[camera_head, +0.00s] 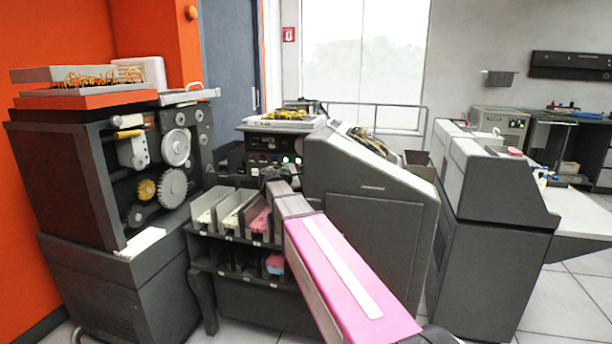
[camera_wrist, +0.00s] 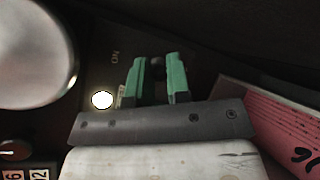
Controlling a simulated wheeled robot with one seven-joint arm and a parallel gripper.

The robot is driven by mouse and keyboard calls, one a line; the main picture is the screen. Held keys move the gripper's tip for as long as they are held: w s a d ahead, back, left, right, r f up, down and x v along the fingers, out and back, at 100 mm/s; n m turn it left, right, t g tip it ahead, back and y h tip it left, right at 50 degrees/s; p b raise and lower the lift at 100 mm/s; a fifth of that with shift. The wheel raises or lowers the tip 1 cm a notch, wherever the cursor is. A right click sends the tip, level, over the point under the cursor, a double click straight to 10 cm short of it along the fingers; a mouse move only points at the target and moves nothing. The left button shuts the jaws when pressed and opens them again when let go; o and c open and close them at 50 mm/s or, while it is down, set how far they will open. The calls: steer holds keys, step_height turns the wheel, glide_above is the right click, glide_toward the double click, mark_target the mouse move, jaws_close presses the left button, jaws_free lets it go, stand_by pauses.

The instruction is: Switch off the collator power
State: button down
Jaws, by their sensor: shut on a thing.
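In the wrist view, the two green fingers of my gripper (camera_wrist: 157,76) point at a dark panel (camera_wrist: 112,75). A small dark switch lever (camera_wrist: 158,64) stands between them, and my gripper is shut on it. The letters "ON" (camera_wrist: 115,57) appear upside down to the left of the fingers. A lit white lamp (camera_wrist: 102,100) glows below the letters. In the head view, the collator's dark control panel (camera_head: 262,142) has a lit lamp (camera_head: 285,160) at its right. My arm hides the lower part of the panel, and the lever cannot be made out there.
Card pockets (camera_head: 232,205) with white and pink cards stand just below the panel. Pink cards (camera_wrist: 280,125) show close at the right in the wrist view. A large grey sloping cabinet (camera_head: 375,215) adjoins on the right. A geared machine (camera_head: 125,165) stands at left.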

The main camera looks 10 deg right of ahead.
steer(key=shift+f+m+t+h, duration=0.35)
steer(key=shift+f+m+h, duration=0.15)
steer(key=shift+m+h, duration=0.35)
steer(key=shift+f+m+t+h, duration=0.35)
steer(key=shift+f+m+h, duration=0.25)
steer(key=shift+h, duration=0.35)
steer(key=c, duration=1.1)
jaws_free()
steer(key=shift+a+r, duration=0.1)
steer(key=v, duration=0.7)
steer(key=shift+s+a, duration=0.15)
steer(key=shift+a, duration=0.1)
